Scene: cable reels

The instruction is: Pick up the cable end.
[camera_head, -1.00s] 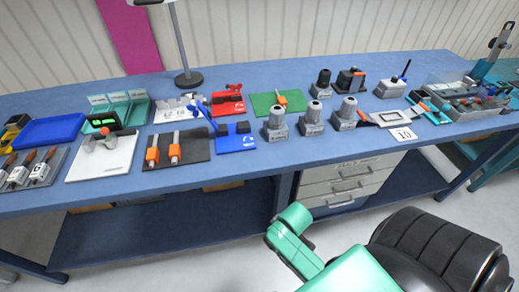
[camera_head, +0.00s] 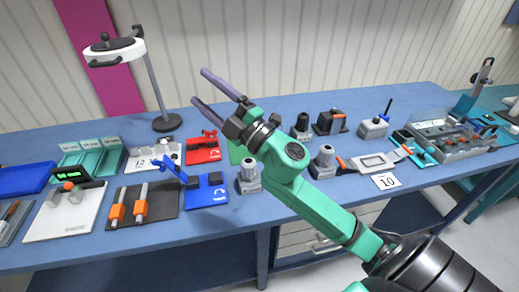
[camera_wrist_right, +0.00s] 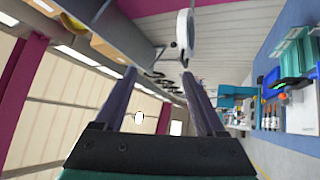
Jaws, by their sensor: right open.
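My right gripper (camera_head: 200,87) is raised above the workbench, its two purple fingers spread apart and pointing up and left toward the wall. In the right wrist view the open fingers (camera_wrist_right: 159,76) hold nothing and face the room rather than the bench top. I cannot pick out a cable end for certain in either view. Grey cylindrical fixtures (camera_head: 249,176) stand on the bench below my right arm, apart from the gripper. My arm hides part of the bench top and some fixtures. My left gripper is not in view.
The blue workbench (camera_head: 225,228) carries a lamp (camera_head: 162,100), a red block (camera_head: 203,151), a blue block (camera_head: 207,192), a black board with orange clamps (camera_head: 160,203), a white board (camera_head: 50,222) and a grey tray (camera_head: 460,148). A strip along the bench's front edge is clear.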

